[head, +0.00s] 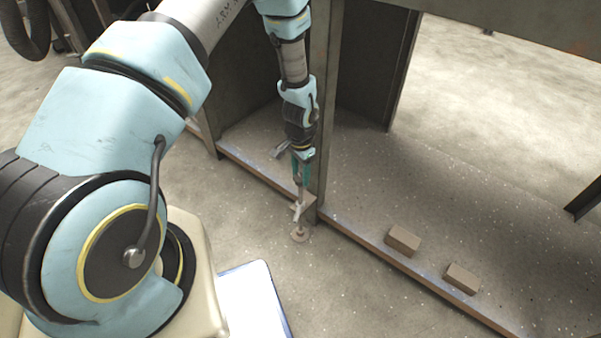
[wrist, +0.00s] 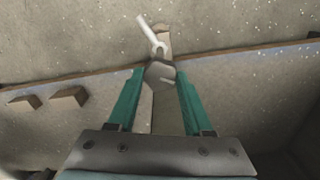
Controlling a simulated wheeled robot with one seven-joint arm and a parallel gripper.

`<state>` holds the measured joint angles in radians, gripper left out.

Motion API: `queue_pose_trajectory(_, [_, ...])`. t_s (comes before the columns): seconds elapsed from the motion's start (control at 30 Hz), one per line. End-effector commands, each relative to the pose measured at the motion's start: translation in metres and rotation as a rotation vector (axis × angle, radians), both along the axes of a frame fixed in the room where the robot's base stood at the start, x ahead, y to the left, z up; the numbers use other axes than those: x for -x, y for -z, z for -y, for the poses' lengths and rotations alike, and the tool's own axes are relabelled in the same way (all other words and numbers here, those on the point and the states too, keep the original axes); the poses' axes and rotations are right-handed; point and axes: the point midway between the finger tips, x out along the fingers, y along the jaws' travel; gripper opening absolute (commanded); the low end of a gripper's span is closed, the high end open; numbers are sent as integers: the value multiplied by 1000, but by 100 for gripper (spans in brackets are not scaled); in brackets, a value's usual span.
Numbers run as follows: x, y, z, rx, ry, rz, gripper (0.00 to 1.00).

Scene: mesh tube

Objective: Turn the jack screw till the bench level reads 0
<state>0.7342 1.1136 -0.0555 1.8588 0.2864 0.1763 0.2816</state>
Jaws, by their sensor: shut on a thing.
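The jack screw (head: 298,210) stands upright at the outer edge of the platform, beside a steel post, with its round foot (head: 300,234) on the floor. My gripper (head: 301,172) points down from above, its green fingers around the top of the screw. In the wrist view my gripper (wrist: 161,78) is shut on the grey screw head (wrist: 158,72). A pale bar (wrist: 148,33) sticks out beyond the fingertips, up and to the left. I cannot make out the bench level or any reading in either view.
A steel post (head: 323,100) rises close beside my gripper. The platform's brown edge (head: 420,273) runs diagonally past the jack. The floor in front of the edge is open.

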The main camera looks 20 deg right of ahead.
Motion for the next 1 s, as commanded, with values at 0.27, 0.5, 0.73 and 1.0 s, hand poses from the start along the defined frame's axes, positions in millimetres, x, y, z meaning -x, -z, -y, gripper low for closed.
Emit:
queue_pose_trajectory(0.27, [1,0,-1,-2,6,-3,0])
queue_pose_trajectory(0.5, [1,0,-1,-2,5,-3,63])
queue_pose_trajectory(0.73, [0,0,0,-1,4,-1,81])
queue_pose_trajectory(1.0, [0,-7,0,0,4,0,81])
